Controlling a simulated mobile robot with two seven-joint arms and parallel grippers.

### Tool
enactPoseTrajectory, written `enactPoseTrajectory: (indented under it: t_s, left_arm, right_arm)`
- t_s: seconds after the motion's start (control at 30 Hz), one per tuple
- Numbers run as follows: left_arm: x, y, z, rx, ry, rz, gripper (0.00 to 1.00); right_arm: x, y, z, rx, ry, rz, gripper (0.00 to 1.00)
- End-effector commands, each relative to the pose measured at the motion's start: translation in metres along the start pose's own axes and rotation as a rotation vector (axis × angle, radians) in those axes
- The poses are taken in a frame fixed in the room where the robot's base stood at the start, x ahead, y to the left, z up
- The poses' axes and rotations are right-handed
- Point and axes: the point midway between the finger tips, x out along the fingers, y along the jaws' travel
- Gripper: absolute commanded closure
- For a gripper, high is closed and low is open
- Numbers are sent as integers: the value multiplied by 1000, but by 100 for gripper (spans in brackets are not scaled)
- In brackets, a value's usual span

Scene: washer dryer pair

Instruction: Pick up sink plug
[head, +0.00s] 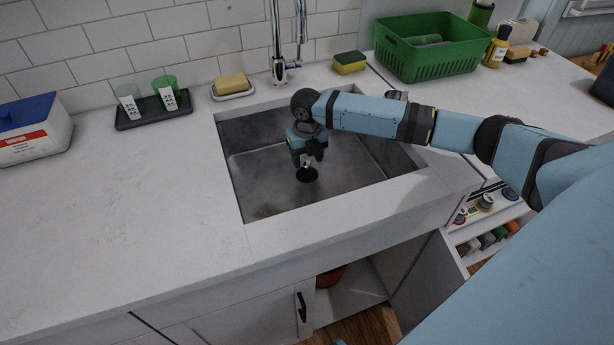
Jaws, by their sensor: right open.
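The sink plug (307,175) is a small dark round piece at the bottom of the grey sink (262,185). A small lighter part shows at its top. My right gripper (307,160) reaches down into the sink with its fingers pointing at the plug. Its jaws are open, with the fingertips right at the top of the plug. I cannot tell whether the fingers touch it. My left gripper is not in view.
A chrome faucet (278,45) stands behind the sink. Along the back are a dark tray with two cups (152,110), soap on a dish (232,84), a sponge (349,62) and a green basket (428,47).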

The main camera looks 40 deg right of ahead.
Motion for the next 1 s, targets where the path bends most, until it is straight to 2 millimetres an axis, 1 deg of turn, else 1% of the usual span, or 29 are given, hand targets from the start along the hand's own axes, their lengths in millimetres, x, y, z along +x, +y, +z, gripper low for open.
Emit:
enactPoseTrajectory:
  t_s: [0.03, 0.1, 0.17, 0.4, 0.47, 0.5, 0.57, 0.6, 0.63, 0.67, 0.87, 0.93, 1.0]
  left_arm:
    - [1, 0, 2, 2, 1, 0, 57]
    - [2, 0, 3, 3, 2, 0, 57]
    - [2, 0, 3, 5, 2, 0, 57]
    - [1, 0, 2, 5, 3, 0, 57]
    - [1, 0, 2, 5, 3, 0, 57]
    - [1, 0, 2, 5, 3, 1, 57]
    - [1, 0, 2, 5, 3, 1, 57]
    - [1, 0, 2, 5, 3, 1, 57]
    - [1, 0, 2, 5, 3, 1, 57]
    - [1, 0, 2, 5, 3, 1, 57]
    - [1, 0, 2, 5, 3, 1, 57]
    - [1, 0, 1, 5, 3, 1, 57]
    - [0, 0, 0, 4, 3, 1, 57]
  right_arm:
    - [12, 0, -1, 0, 2, -1, 46]
    - [22, 0, -1, -1, 2, -1, 46]
    - [28, 0, -1, -1, 1, -1, 46]
    - [30, 0, -1, -1, 0, 0, 46]
    - [30, 0, -1, -1, 0, 0, 60]
    - [30, 0, -1, -1, 0, 0, 69]
    - [30, 0, -1, -1, 0, 0, 83]
    - [30, 0, -1, -1, 0, 0, 92]
    - [30, 0, -1, -1, 0, 0, 99]
    - [30, 0, -1, -1, 0, 0, 100]
    - [29, 0, -1, -1, 0, 0, 100]
    - [27, 0, 0, -1, -1, 0, 100]
    - [20, 0, 0, -1, -2, 0, 100]
